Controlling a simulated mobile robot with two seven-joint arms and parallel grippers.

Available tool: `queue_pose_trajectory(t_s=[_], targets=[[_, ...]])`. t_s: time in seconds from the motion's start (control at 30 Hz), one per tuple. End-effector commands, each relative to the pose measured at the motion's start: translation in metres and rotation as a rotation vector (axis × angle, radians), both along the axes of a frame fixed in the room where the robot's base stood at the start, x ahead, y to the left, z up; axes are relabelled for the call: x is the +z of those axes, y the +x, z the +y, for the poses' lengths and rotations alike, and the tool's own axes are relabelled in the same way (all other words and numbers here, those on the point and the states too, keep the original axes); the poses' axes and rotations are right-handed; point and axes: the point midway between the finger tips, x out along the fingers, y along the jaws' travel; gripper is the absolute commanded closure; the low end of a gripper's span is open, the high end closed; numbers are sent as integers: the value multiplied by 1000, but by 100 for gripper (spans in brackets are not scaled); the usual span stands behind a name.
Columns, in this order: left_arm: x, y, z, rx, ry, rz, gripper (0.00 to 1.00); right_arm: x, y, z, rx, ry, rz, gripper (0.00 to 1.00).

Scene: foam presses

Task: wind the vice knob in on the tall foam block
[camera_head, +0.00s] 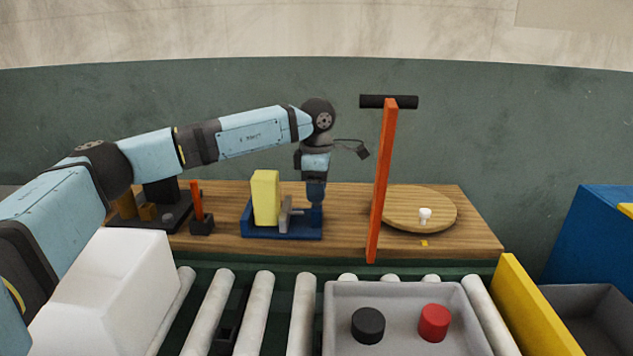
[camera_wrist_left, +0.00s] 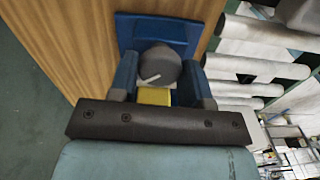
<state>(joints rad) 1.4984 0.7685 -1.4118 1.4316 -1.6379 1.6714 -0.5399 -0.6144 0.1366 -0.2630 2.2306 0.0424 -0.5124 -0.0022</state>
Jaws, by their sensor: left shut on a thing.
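The tall yellow foam block (camera_head: 265,198) stands upright in the blue vice (camera_head: 260,232) on the wooden table. A grey jaw plate (camera_head: 286,214) is at its right side; I cannot tell whether they touch. My left gripper (camera_head: 316,203) points down at the vice's right end and hides the knob in the head view. In the left wrist view, the round grey knob (camera_wrist_left: 158,66) with a pale mark lies between the blue fingers of my left gripper (camera_wrist_left: 160,80), which is shut on it. A yellow patch shows below the knob; I cannot tell what it is. My right gripper is out of view.
An orange upright with a black crossbar (camera_head: 380,180) stands right of my gripper. Beyond it is a round wooden board (camera_head: 400,218) with a white knob. Another dark press (camera_head: 165,215) stands left. A grey tray (camera_head: 400,290) with black and red pieces rests on the rollers.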

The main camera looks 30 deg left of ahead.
Motion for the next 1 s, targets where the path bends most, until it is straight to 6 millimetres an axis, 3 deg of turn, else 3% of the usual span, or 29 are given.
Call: queue_pose_trajectory(t_s=[1.0], targets=[[2, 0, 0, -964, -1, -1, 80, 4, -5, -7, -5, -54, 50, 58]])
